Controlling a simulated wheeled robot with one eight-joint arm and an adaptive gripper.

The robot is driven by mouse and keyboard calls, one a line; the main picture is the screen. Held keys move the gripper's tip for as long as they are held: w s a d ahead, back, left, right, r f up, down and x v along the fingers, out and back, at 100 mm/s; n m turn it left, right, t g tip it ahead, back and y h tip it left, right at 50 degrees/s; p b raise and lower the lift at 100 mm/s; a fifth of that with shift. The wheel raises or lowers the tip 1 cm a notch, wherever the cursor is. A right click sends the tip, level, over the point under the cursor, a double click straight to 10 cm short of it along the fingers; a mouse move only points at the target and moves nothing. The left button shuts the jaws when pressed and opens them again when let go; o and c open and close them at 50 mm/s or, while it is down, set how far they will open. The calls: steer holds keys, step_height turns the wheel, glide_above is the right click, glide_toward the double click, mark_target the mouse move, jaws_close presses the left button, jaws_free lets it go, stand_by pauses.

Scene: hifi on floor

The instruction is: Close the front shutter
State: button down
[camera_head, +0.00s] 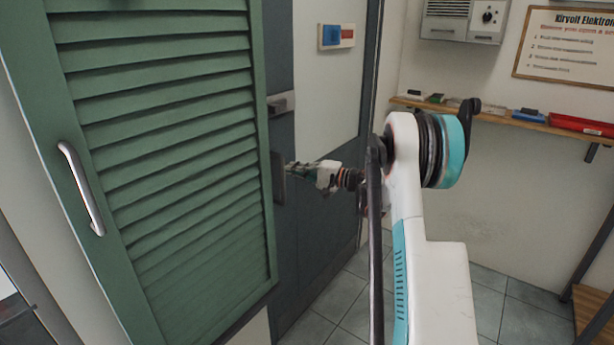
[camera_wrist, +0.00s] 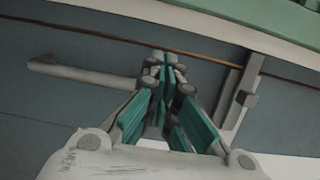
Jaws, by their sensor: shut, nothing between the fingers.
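The green louvred shutter (camera_head: 165,150) fills the left of the head view, with a metal bar handle (camera_head: 82,188) on its left side. Its green edge also shows along the top of the wrist view (camera_wrist: 270,22). My gripper (camera_head: 290,169) is just right of the shutter's right edge, in front of the dark grey door (camera_head: 307,225). In the wrist view its teal fingers (camera_wrist: 166,68) are together and empty. I cannot tell whether the fingertips touch anything.
The grey door has a lever handle (camera_head: 281,103), and a bar handle (camera_wrist: 82,72) shows in the wrist view. A wooden shelf (camera_head: 500,117) with small items and a red tray (camera_head: 580,125) is on the right wall. Tiled floor (camera_head: 500,300) is clear at lower right.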

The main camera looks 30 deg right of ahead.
steer(key=a, duration=0.1)
steer(key=a+b, duration=0.1)
steer(key=a, duration=0.3)
steer(key=shift+w+b, duration=0.25)
steer(key=shift+b, duration=0.05)
steer(key=shift+a, duration=0.1)
